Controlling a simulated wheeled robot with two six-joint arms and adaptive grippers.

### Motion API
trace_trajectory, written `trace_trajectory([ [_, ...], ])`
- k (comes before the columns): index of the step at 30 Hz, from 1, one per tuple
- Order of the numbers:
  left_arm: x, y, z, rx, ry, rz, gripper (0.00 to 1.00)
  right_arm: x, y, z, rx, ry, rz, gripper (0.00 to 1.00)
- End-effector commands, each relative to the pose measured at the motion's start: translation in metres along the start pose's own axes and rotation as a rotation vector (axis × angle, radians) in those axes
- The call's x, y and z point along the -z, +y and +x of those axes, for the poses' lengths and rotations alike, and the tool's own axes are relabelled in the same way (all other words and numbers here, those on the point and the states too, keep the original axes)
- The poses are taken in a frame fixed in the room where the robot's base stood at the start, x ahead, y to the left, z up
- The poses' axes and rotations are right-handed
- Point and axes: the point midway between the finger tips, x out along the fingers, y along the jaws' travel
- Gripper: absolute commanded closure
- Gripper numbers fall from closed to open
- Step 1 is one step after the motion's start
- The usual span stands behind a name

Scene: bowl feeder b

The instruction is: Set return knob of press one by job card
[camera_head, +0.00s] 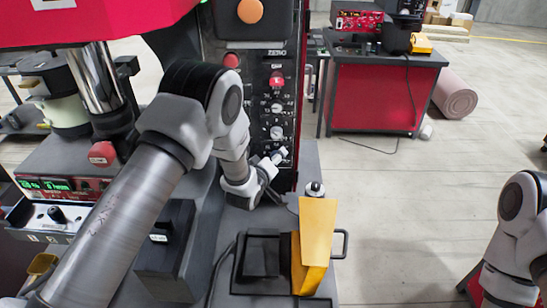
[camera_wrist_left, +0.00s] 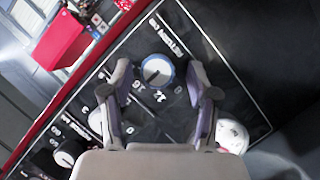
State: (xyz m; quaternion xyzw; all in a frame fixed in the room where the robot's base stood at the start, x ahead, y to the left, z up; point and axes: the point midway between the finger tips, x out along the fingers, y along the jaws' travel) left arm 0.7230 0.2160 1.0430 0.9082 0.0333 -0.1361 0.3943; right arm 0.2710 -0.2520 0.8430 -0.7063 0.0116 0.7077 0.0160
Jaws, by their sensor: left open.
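The press control panel (camera_head: 276,110) is a dark vertical strip with a column of white knobs and a red one near its top. In the left wrist view, a round white knob with a blue rim (camera_wrist_left: 157,72) sits beside printing that starts with "RETURN", with scale numbers below it. A dark pointer line shows on its face. My left gripper (camera_wrist_left: 158,68) is open, its two fingers on either side of this knob; contact is unclear. In the head view the left gripper (camera_head: 273,158) is at the panel's lower end. No job card is readable. My right gripper is outside both views.
A rounded white object (camera_wrist_left: 232,135) is close to the right finger. A red bench (camera_head: 372,98) stands behind; open floor lies to the right.

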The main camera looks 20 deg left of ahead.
Motion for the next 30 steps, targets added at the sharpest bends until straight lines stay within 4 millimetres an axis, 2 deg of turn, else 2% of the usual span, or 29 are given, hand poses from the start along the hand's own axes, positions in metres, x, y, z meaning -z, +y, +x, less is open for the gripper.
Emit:
trace_trajectory([
  [1,0.0,0.0,0.0,0.0,0.0,0.0,0.4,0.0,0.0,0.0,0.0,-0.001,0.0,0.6],
  [2,0.0,0.0,0.0,0.0,0.0,0.0,0.47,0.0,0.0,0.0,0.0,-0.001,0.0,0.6],
  [6,0.0,0.0,0.0,-0.001,0.0,0.001,0.97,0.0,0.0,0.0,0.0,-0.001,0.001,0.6],
  [7,0.0,0.001,0.0,-0.001,0.0,0.001,1.0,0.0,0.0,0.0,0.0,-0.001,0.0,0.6],
  [20,0.0,-0.001,0.001,-0.02,0.006,-0.039,1.0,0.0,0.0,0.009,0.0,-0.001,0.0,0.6],
  [30,-0.002,-0.005,0.002,-0.108,0.015,-0.226,1.0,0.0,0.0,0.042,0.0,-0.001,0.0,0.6],
])
